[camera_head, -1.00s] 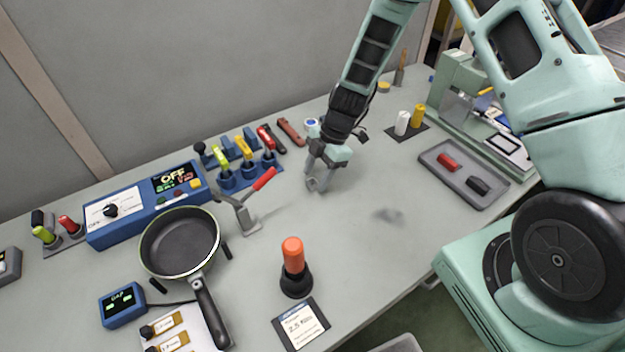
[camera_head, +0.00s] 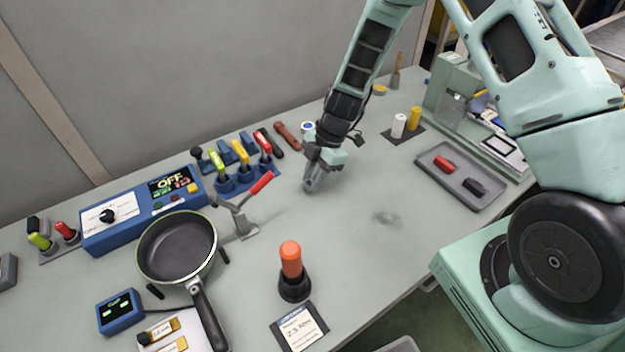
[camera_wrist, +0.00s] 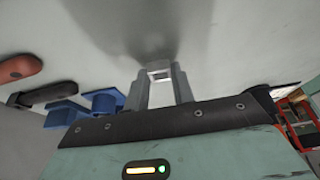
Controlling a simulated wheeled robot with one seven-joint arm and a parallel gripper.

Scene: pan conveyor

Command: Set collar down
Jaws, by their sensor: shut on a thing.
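My gripper (camera_head: 313,184) points down over the middle of the grey worktop, right of the red-handled stand. In the wrist view, the gripper (camera_wrist: 159,80) is shut on a small pale grey, square-looking collar (camera_wrist: 160,71) between its fingertips. The collar has an opening through it. The fingertips are close above the worktop or at it; I cannot tell whether the collar touches it. In the head view the collar cannot be told apart from the grey fingers.
Blue holders with coloured-handled tools (camera_head: 240,172) stand behind and left of my gripper. A frying pan (camera_head: 176,245) and an orange-topped black post (camera_head: 291,270) are nearer the front. A grey tray (camera_head: 462,176) lies right. The worktop around the dark smudge (camera_head: 386,217) is clear.

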